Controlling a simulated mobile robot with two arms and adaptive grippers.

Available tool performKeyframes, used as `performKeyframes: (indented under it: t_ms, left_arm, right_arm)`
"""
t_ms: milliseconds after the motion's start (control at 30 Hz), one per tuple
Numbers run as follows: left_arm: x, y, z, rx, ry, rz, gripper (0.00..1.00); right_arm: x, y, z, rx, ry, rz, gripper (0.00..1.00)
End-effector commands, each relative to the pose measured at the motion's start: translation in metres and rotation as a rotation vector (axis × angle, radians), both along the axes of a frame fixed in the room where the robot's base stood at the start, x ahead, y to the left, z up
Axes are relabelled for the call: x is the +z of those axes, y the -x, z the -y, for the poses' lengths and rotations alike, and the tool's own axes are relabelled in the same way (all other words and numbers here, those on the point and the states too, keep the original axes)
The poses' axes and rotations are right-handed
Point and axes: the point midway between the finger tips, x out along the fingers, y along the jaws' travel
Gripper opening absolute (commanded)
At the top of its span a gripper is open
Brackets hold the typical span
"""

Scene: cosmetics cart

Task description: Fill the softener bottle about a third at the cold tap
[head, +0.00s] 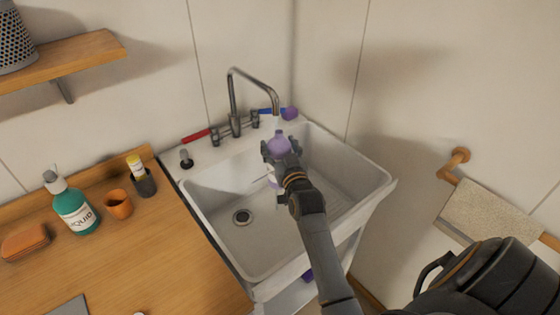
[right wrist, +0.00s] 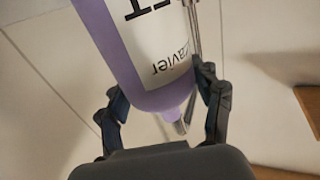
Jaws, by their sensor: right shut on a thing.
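The softener bottle (head: 278,143) is purple with a white label. My right gripper (head: 281,167) is shut on it and holds it over the sink, below and close to the spout of the tap (head: 254,80). In the right wrist view, the bottle (right wrist: 168,98) sits between the two fingers of the gripper (right wrist: 163,102). The tap has a red lever (head: 196,135) on the left and a blue lever (head: 268,111) on the right. I cannot see any water stream or the level inside the bottle. My left gripper is not in view.
The white sink (head: 205,203) has an open drain (head: 242,217). A small purple object (head: 289,113) lies on its back right rim. The wooden counter (head: 165,245) holds a green pump bottle (head: 73,206), an orange cup (head: 118,204) and a dark cup (head: 145,184). A towel (head: 492,216) hangs right.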

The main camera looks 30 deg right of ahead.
Motion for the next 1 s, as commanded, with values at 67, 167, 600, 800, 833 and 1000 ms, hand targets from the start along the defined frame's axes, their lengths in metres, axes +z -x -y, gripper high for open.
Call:
performKeyframes:
  t_ms: [67,167,600,800,833,1000]
  left_arm:
    - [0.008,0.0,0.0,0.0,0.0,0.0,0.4]
    - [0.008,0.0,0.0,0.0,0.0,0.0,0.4]
    - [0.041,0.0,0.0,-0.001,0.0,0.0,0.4]
    - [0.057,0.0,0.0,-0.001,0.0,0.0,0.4]
    - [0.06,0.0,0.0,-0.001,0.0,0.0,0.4]
    - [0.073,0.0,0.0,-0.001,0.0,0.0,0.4]
  right_arm:
    - [0.004,0.008,-0.003,0.0,0.0,0.001,0.27]
    - [0.003,0.011,-0.004,0.0,0.0,0.003,0.27]
    - [0.028,0.029,-0.01,0.0,0.0,0.002,0.27]
    - [0.04,0.038,-0.013,-0.001,0.001,0.003,0.27]
    - [0.042,0.04,-0.014,-0.001,0.001,0.003,0.27]
    - [0.052,0.048,-0.017,-0.001,0.001,0.003,0.27]
